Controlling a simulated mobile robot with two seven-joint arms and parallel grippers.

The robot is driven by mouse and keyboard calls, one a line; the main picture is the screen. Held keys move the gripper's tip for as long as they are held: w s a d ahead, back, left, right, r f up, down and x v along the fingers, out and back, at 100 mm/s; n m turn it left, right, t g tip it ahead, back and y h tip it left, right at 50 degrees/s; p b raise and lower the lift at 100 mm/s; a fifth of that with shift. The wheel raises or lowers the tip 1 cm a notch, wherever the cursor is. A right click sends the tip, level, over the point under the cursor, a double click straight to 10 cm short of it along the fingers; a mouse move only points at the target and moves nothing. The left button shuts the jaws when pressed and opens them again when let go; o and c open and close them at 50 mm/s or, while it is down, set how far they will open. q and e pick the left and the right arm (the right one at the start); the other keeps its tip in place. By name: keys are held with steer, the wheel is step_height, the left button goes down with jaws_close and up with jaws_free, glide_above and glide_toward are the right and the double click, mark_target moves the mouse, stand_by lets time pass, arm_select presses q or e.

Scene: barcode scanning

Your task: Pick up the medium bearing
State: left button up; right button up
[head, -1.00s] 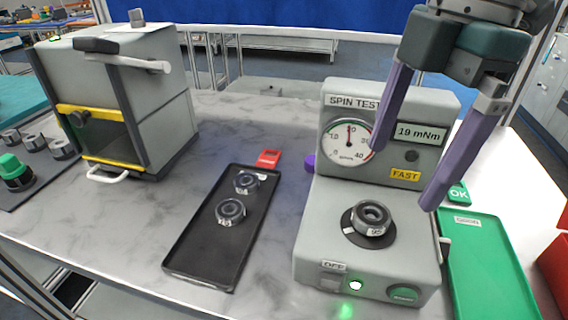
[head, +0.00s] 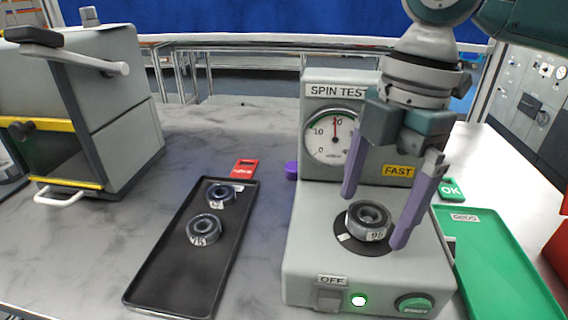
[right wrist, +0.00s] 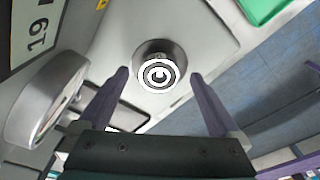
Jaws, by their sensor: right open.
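A bearing (head: 367,221) with a white label sits on the dark round seat of the spin tester (head: 300,240). It also shows in the right wrist view (right wrist: 159,76), framed between the fingertips. Two more bearings lie in the black tray (head: 150,285): one nearer (head: 204,229) and one farther (head: 220,194). I cannot tell from labels which is the medium one. My right gripper (head: 372,217) is open and points down, its purple fingers on either side of the tester's bearing. Contact is not clear. My left gripper is out of view.
The tester's gauge (head: 333,136) stands behind the bearing, partly near my right arm. A green tray (head: 500,265) and an OK tag (head: 451,189) are on the right. A red tag (head: 244,168) lies behind the black tray. A grey cabinet (head: 110,90) stands left.

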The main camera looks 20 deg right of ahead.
steer(key=shift+f, duration=0.3)
jaws_close()
stand_by(0.6)
